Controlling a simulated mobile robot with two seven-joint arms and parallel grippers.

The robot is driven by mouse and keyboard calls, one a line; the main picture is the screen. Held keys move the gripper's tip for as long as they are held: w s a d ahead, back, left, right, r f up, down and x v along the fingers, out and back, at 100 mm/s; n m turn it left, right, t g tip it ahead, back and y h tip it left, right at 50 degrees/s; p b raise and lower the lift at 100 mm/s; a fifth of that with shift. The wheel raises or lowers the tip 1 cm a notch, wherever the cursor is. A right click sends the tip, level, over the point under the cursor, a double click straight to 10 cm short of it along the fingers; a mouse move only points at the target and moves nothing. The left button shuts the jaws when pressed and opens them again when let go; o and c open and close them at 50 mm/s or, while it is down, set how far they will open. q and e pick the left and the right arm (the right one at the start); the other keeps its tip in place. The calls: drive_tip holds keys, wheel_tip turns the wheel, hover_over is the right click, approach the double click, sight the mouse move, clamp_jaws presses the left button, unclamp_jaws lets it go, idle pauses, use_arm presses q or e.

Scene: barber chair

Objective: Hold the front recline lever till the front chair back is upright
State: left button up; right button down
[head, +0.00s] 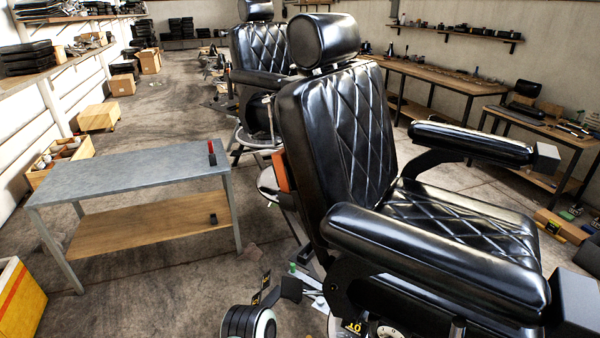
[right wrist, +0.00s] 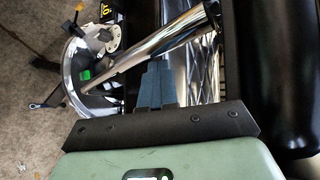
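The front chair (head: 470,215) is black padded leather and faces right in the head view. Its back (head: 345,130) leans a little backward, with a headrest (head: 323,40) on top. In the right wrist view a chrome bar (right wrist: 165,45), which may be the recline lever, runs diagonally beside the black chair parts. My right gripper (right wrist: 163,70) has its two bluish fingers close together, their tips at this bar. I cannot tell whether they press on it. Neither gripper can be made out in the head view, and the lever is not clear there.
A second black chair (head: 258,50) stands behind the front one. A metal-topped table (head: 130,165) stands at left, with a yellow box (head: 20,300) near it. Workbenches (head: 450,85) line the right wall. The near armrest (head: 435,260) juts forward. Floor between table and chair is partly open.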

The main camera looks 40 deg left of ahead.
drive_tip(key=shift+a, duration=0.15)
drive_tip(key=shift+d+r+b, duration=0.2)
drive_tip(key=shift+d+b, duration=0.2)
drive_tip(key=shift+d, duration=0.75)
idle(1.8)
